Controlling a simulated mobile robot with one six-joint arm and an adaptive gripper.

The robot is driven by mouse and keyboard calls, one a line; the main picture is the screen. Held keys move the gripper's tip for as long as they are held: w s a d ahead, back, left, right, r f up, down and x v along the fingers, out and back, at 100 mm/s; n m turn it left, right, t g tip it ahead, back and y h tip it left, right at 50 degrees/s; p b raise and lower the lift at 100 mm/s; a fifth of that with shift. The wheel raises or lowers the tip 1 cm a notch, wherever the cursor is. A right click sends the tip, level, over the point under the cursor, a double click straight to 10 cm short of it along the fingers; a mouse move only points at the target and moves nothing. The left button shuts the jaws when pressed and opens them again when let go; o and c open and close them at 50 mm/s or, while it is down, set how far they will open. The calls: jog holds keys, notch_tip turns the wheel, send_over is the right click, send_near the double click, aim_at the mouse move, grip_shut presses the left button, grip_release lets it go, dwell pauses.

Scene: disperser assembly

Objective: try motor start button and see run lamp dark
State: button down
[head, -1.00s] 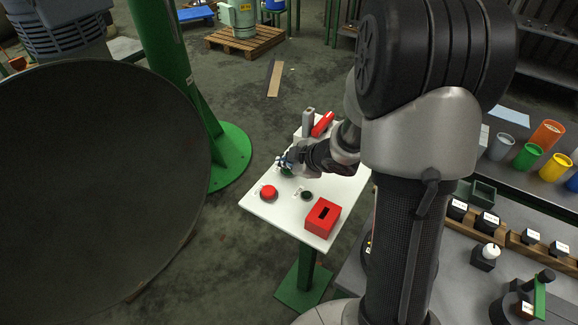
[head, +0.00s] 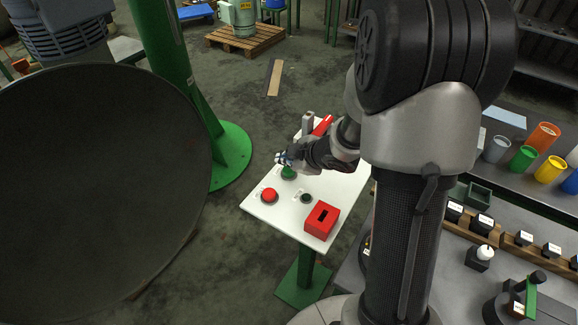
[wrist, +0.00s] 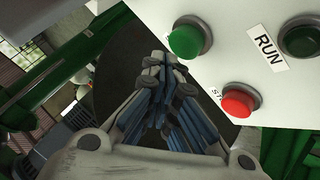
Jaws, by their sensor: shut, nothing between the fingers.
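A white sloped control panel (head: 258,207) stands on a green post. It carries a green button (head: 289,173), a red button (head: 269,196) and a dark green run lamp (head: 306,197). In the wrist view, the lamp (wrist: 302,39) beside the RUN label (wrist: 268,50) looks dark, with no glow. The wrist view also shows the green button (wrist: 186,40) and the red button (wrist: 238,102). My gripper (head: 284,158) is shut and empty just above and beyond the green button.
A red slotted box (head: 321,220) sits at the panel's near right corner, and a red-handled part (head: 323,126) at its far end. A large dark round vessel (head: 100,190) and a green column (head: 172,70) stand left. A bench with coloured cups (head: 522,158) is on the right.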

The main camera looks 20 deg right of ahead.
notch_tip(320, 180, up, 5)
jog(key=p, duration=0.5)
dwell(0.8)
notch_tip(320, 180, up, 7)
jog(key=m+h, duration=0.2)
jog(key=h, duration=0.1)
send_over(287, 171)
jog(key=s+d, duration=0.1)
jog(key=d, duration=0.1)
jog(key=s+r+m+h, duration=0.2)
jog(key=s+r+m, duration=0.3)
jog(key=s+r, duration=0.25)
jog(key=s+a+r+m+g+y, duration=0.1)
jog(key=s+a+m+g, duration=0.1)
jog(key=s+a, duration=0.4)
jog(key=s+a+r+m+g+y, duration=0.1)
jog(key=s+a, duration=0.5)
jog(key=s, duration=0.8)
jog(key=shift+m+g+y, duration=0.3)
jog(key=shift+m+g, duration=0.3)
jog(key=shift+m, duration=0.4)
